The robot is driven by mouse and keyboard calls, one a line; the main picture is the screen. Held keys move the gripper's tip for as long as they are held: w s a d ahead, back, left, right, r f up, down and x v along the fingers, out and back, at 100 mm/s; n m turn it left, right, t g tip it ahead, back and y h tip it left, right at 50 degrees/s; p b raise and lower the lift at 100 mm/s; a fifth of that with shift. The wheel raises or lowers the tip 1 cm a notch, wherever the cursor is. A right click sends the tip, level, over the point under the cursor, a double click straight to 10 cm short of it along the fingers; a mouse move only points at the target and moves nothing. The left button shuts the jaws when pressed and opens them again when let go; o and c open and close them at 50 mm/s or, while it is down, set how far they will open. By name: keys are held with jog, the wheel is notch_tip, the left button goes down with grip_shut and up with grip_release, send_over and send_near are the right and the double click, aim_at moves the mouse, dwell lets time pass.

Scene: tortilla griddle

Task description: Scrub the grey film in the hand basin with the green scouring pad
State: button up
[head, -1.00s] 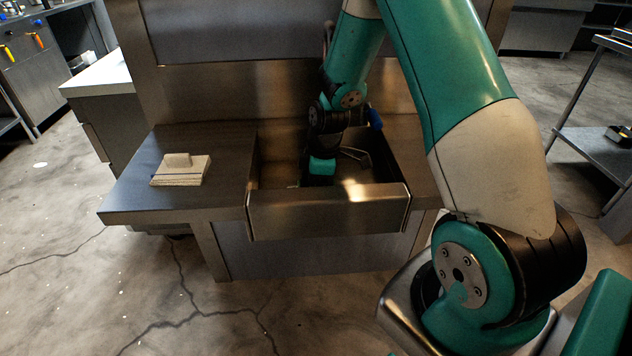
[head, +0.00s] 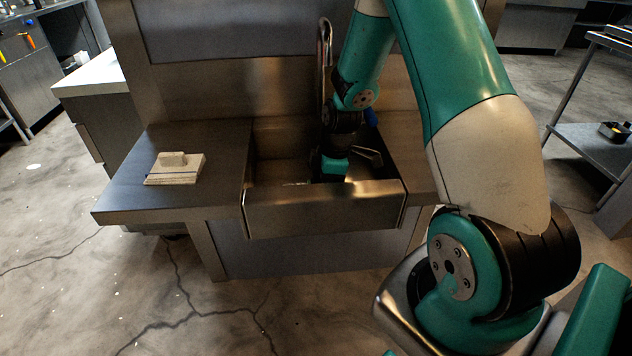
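The steel hand basin (head: 322,212) stands in the middle of the head view, with a dark interior. The fingertips and any contact with the basin floor are hidden. A small pale streak shows low in the basin left of my gripper, but I cannot clearly make out the grey film.
A tall curved tap (head: 324,50) rises behind the basin. The basin's front and side walls surround my gripper.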

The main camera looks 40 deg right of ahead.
jog(key=shift+s+d+f, duration=0.2)
jog(key=shift+s+d, duration=0.1)
jog(key=shift+a, duration=0.1)
jog(key=shift+w+a, duration=0.1)
jog(key=o, duration=0.7)
jog(key=shift+r+p, duration=0.5)
jog(key=shift+p, duration=0.05)
